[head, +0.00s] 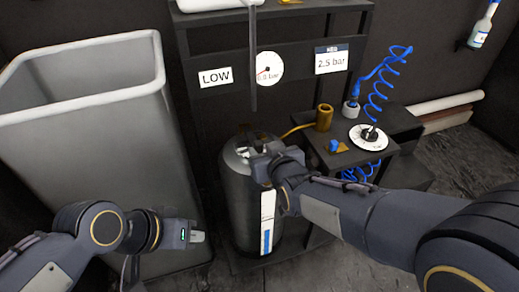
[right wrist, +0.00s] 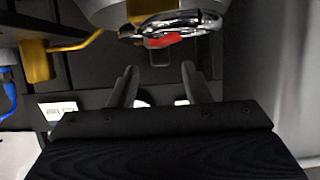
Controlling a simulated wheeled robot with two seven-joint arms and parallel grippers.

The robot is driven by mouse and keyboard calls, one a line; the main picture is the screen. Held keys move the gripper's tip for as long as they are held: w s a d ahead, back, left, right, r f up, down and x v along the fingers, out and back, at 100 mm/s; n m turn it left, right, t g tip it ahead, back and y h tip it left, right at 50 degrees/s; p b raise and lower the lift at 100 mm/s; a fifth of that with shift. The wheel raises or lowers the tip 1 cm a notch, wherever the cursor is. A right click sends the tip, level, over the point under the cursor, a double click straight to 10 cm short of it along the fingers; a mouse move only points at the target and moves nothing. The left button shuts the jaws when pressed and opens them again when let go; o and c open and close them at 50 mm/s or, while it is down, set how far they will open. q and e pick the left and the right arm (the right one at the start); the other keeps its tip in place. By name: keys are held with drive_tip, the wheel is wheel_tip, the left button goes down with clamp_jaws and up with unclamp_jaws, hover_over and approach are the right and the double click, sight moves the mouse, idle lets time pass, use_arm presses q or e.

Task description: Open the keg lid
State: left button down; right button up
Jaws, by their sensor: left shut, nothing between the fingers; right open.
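The dark keg (head: 238,195) stands upright below the gauge, with a white and blue label strip on its front. Its top (head: 243,143) is partly hidden by my right gripper (head: 258,157), which is at the keg's upper right side. In the right wrist view, my right gripper (right wrist: 160,82) has its two fingers spread with nothing held. Beyond the fingers is a shiny metal lid fitting (right wrist: 180,28) with a red part (right wrist: 166,41). My left gripper (head: 197,237) is shut and empty, low to the left of the keg.
A large grey bin (head: 85,95) stands on the left. A dark frame behind the keg carries a pressure gauge (head: 268,68), a LOW sign (head: 215,77) and a 2.5 bar sign (head: 332,60). A small stand on the right holds a brass cup (head: 324,117), a white dial (head: 368,138) and a blue coiled hose (head: 378,85).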

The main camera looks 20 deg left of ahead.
sight(260, 146)
drive_tip(key=b+x, duration=0.1)
drive_tip(key=x, duration=0.4)
drive_tip(key=shift+w+a+f, duration=0.1)
drive_tip(key=shift+w+f, duration=0.05)
drive_tip(key=shift+w, duration=0.05)
clamp_jaws()
